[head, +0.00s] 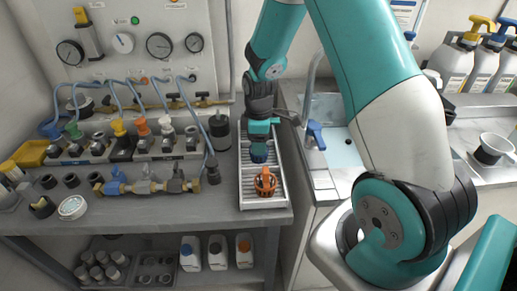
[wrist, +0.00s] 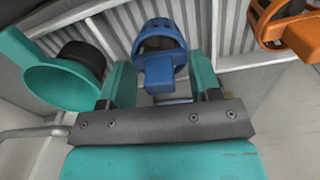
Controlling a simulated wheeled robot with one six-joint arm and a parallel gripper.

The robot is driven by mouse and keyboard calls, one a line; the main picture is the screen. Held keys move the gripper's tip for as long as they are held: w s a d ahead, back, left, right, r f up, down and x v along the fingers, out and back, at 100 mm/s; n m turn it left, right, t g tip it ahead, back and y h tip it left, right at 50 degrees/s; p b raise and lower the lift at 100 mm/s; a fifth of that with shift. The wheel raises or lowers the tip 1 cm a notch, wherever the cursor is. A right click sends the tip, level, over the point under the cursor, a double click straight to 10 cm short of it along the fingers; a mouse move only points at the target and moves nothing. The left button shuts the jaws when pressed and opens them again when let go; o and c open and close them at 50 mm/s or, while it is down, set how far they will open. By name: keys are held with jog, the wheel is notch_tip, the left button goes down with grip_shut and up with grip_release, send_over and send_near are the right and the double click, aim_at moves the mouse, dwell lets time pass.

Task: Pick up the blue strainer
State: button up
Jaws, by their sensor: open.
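The blue strainer (head: 258,154) stands on the ribbed metal tray (head: 247,190) in the head view, partly hidden by my gripper (head: 259,145) directly above it. In the wrist view the blue strainer (wrist: 160,37) has its rounded basket at the top middle, and its block-like handle points towards my gripper (wrist: 161,72). The two teal fingers are apart, one on each side of the handle. I see a gap between the handle and each finger, and nothing is gripped.
An orange strainer (head: 265,183) is on the same tray, nearer the front; it also shows in the wrist view (wrist: 290,30). A black canister (head: 219,131) and a valve manifold (head: 147,187) stand to the left. A sink with a blue-handled tap (head: 316,134) is to the right.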

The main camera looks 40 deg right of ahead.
jog(key=c, duration=1)
jog(key=shift+r, duration=0.1)
